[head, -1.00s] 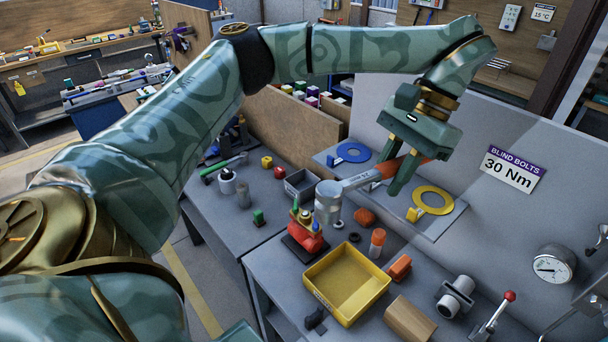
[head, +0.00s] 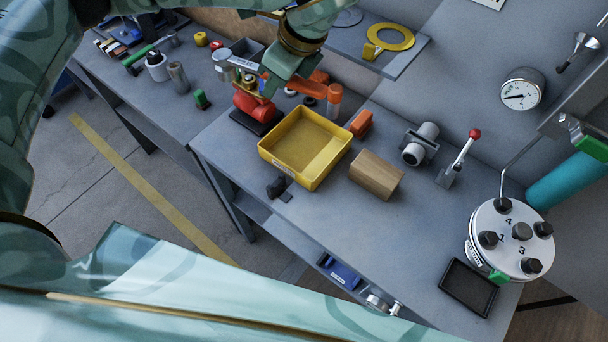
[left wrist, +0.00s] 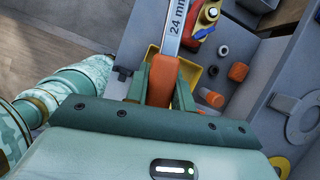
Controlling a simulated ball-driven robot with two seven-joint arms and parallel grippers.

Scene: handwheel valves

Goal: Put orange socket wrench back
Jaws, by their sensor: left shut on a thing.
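My left gripper (head: 285,84) is shut on the orange handle (left wrist: 163,80) of the socket wrench, seen clearly in the left wrist view. The wrench's grey shaft (left wrist: 175,28), marked 24 mm, points away from the jaws. In the head view the wrench's metal end (head: 222,62) shows left of the gripper, near the small grey bin. The gripper is above the bench, close to the red valve body (head: 252,106), and hides part of the wrench. My right gripper is not in view.
A yellow tray (head: 266,150) stands in front of the gripper. A wooden block (head: 376,174), an orange block (head: 361,123), a lever with a red knob (head: 460,157) and a round numbered flange (head: 510,236) are to the right. A yellow ring (head: 407,40) lies on the raised shelf.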

